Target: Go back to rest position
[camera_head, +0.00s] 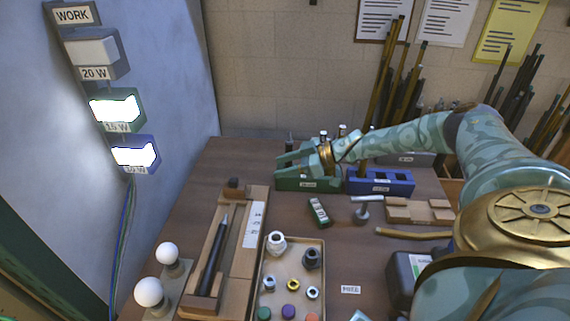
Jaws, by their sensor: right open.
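My right arm, patterned in teal, comes in from the right and reaches over the back of the table. My right gripper (284,165) is open, its fingers pointing left above the green block (300,184). I cannot tell whether it touches the block or the thin upright items standing there. Nothing shows between its fingers. My left gripper is not in view.
A blue block (380,184) stands right of the green one. A tray of small parts (258,290), a wooden holder with a dark rod (214,258), white bulbs (149,292) and a dark box (402,278) crowd the table (225,160). Lit lamps (115,108) hang at left.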

